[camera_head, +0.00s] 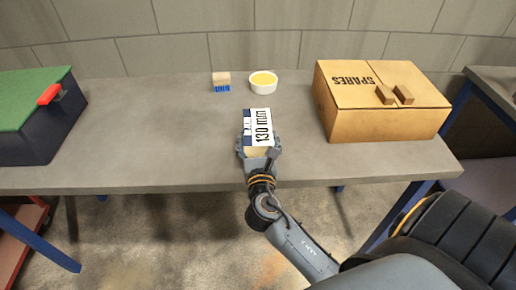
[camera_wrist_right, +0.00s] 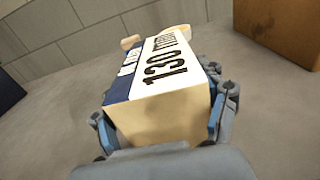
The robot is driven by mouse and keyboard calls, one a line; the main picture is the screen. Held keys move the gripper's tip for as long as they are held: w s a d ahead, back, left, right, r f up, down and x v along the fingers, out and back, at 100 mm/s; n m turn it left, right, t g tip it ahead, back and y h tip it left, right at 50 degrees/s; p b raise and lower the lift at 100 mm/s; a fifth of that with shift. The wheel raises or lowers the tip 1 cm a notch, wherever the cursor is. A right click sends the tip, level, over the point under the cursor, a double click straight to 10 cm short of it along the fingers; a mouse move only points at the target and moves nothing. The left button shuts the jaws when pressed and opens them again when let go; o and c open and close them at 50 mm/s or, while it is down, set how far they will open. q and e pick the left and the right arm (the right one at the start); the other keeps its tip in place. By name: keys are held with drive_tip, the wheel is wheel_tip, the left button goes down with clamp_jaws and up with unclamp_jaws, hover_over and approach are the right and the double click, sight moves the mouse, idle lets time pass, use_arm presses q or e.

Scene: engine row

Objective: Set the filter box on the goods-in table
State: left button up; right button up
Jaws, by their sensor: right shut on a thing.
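The filter box (camera_head: 259,126) is a pale box with a white and dark blue top marked "130 mm". My right gripper (camera_head: 259,149) is shut on its near end, over the front part of the grey table (camera_head: 160,140). In the right wrist view the filter box (camera_wrist_right: 165,95) sits between the two fingers of the gripper (camera_wrist_right: 165,125). I cannot tell whether its underside touches the table. My left gripper is not in view.
A cardboard SPARES box (camera_head: 375,115) with two small brown blocks on it stands at the right. A dark bin with a green lid (camera_head: 40,115) is at the left. A white bowl (camera_head: 263,87) and a small wood-and-blue block (camera_head: 221,80) stand behind.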

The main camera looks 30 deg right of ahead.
drive_tip(key=shift+f, duration=0.35)
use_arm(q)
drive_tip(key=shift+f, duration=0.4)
use_arm(e)
drive_tip(key=shift+r, duration=0.15)
drive_tip(key=o, duration=1.6)
drive_tip(key=shift+f, duration=0.2)
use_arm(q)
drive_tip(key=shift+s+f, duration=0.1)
use_arm(e)
drive_tip(key=shift+s+a+r, duration=0.1)
use_arm(q)
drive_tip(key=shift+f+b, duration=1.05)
drive_tip(key=shift+b, duration=0.05)
use_arm(e)
drive_tip(key=v, duration=1.2)
